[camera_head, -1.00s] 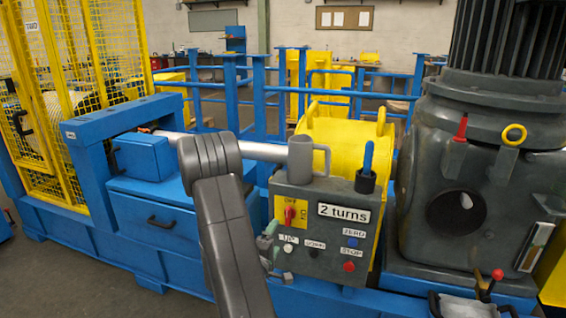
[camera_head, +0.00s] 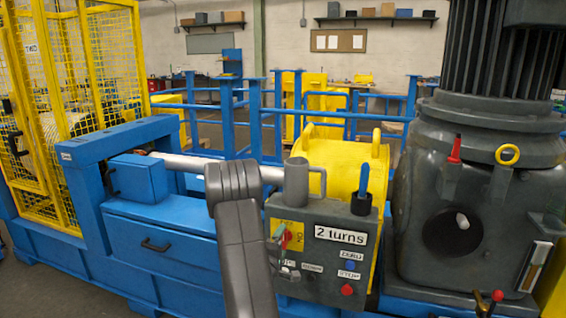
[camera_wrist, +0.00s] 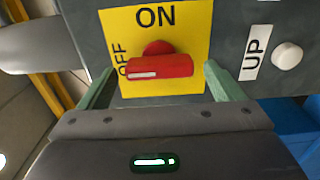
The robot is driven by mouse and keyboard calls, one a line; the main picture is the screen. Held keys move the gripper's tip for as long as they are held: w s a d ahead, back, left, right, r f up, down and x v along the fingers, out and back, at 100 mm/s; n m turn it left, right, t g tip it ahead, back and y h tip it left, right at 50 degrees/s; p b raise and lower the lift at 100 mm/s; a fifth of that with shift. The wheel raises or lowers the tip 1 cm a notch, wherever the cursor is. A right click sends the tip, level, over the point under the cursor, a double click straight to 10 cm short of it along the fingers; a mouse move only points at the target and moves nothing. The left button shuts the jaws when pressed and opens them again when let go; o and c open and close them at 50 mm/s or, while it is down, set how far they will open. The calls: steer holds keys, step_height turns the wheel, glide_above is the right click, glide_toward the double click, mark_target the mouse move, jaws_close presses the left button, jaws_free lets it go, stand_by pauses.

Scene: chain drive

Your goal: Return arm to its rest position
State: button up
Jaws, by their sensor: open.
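In the wrist view, my gripper (camera_wrist: 159,70) is open, with one green finger on each side of the red rotary switch (camera_wrist: 160,67). There are gaps between both fingers and the knob, so it is not gripped. The knob's white mark points left, toward the OFF lettering, on a yellow plate (camera_wrist: 185,22). ON reads at the top of the plate. In the head view, my grey arm rises from the bottom edge in front of the control box (camera_head: 325,270). My gripper (camera_head: 279,246) is partly hidden beside the switch (camera_head: 286,238).
The box has a white UP button (camera_wrist: 288,56), a blue button (camera_head: 350,265) and a red button (camera_head: 347,289). A grey mug-like part (camera_head: 297,182) and a blue-handled holder (camera_head: 361,200) stand on top. A large grey motor (camera_head: 480,180) is at right, a yellow cage (camera_head: 95,80) at left.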

steer(key=v, duration=1.4)
steer(key=w+d+m+b, duration=0.2)
steer(key=w+m, duration=0.4)
steer(key=m, duration=0.3)
steer(key=w+d+m+b, duration=0.2)
steer(key=w+m+b, duration=0.1)
steer(key=w+m, duration=0.4)
steer(key=shift+d+r+m, duration=0.25)
steer(key=shift+d+m, duration=0.1)
steer(key=shift+m, duration=0.55)
